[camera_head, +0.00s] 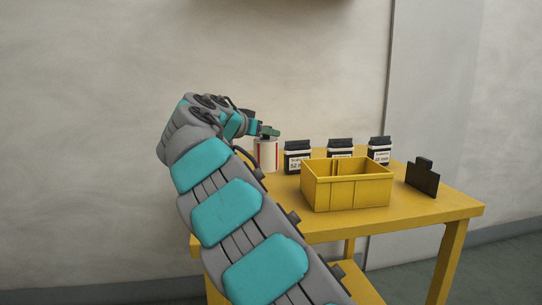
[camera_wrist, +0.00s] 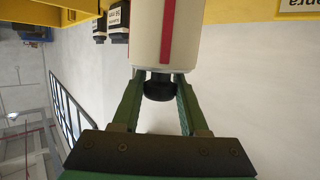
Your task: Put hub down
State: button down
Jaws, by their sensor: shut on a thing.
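The hub looks like a white cylinder (camera_head: 265,154) with a red stripe and a black knob on its end. It is at the back left of the yellow table (camera_head: 410,212) in the head view; I cannot tell whether its base touches the tabletop. In the wrist view the white body (camera_wrist: 185,40) fills the top middle. My gripper (camera_wrist: 158,88), with green fingers, is shut on the black knob (camera_wrist: 158,89). In the head view my gripper (camera_head: 268,133) is above the cylinder, and my arm hides part of the table's left side.
Several black-lidded, labelled containers (camera_head: 298,158) stand in a row right of the hub. An empty-looking yellow bin (camera_head: 347,192) is in front of them. A dark upright plate (camera_head: 422,178) stands at the right. A wall is behind the table.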

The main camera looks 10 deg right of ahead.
aim_at(266, 152)
jog(key=shift+f, duration=2.85)
jog(key=shift+f, duration=0.2)
jog(key=shift+c, duration=2.2)
grip_release()
jog(key=shift+r, duration=0.1)
jog(key=shift+s+r, duration=0.1)
jog(key=b+v, duration=0.1)
jog(key=v, duration=1)
jog(key=shift+s+a+b, duration=0.2)
jog(key=shift+a+b, duration=0.05)
jog(key=shift+b, duration=0.05)
jog(key=shift+r, duration=0.15)
